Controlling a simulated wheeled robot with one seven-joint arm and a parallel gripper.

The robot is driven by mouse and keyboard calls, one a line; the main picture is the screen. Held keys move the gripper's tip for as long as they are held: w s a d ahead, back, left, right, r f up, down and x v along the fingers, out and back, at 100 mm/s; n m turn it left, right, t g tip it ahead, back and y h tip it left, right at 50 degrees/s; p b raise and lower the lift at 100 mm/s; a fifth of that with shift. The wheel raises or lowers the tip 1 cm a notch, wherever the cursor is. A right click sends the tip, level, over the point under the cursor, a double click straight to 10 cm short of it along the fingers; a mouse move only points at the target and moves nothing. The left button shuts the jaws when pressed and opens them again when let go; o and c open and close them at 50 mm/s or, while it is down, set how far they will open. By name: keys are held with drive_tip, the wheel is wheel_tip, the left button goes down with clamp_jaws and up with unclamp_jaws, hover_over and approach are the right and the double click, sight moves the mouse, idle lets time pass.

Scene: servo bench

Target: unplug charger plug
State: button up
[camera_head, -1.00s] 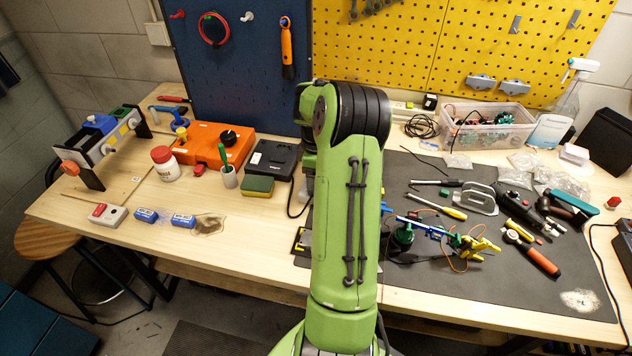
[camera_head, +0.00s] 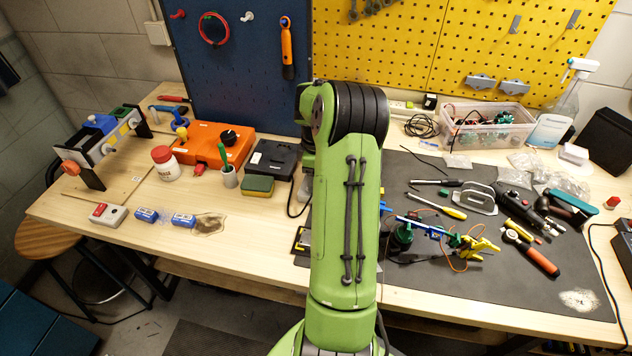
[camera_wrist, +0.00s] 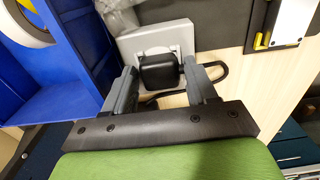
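In the wrist view, a black charger plug (camera_wrist: 158,72) sits at a pale grey socket box (camera_wrist: 178,38). A black cable (camera_wrist: 215,78) curves near its right side. My gripper (camera_wrist: 160,75) has one grey finger on each side of the plug. The fingers are apart, with narrow gaps seeming to show between them and the plug, so I see no firm grip. How deep the plug sits is hidden. In the head view, my green arm hides the gripper, plug and socket box; a black cable (camera_head: 290,205) shows left of the arm.
A blue bin (camera_wrist: 65,60) stands close on the left in the wrist view. In the head view, a black charger box (camera_head: 272,158) and sponge (camera_head: 257,186) lie left of my arm. A dark mat (camera_head: 470,275) with scattered tools lies right.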

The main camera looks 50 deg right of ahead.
drive_tip(key=o, duration=0.5)
drive_tip(key=shift+c, duration=0.2)
drive_tip(key=shift+r, duration=0.1)
wheel_tip(320, 180, up, 16)
drive_tip(key=p, duration=1.3)
drive_tip(key=shift+f, duration=0.2)
